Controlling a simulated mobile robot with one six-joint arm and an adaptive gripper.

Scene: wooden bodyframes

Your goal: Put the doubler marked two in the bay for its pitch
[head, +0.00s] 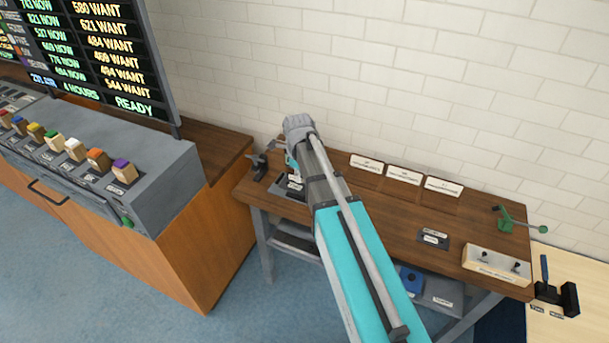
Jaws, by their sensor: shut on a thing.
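I cannot make out a doubler marked two. Three white label cards stand along the back of the brown wooden bench (385,218): a left card (366,164), a middle card (404,175) and a right card (444,187). Darker patches of bench lie in front of them, perhaps the bays. The lettering on the cards is too small to read.
A dark labelled plate (433,238), a pale switch box (496,266) and a green clamp-like tool (515,220) are on the bench's right part. A grey console (120,165) with coloured knobs and a display board (90,50) stand left. The bench's middle is mostly clear.

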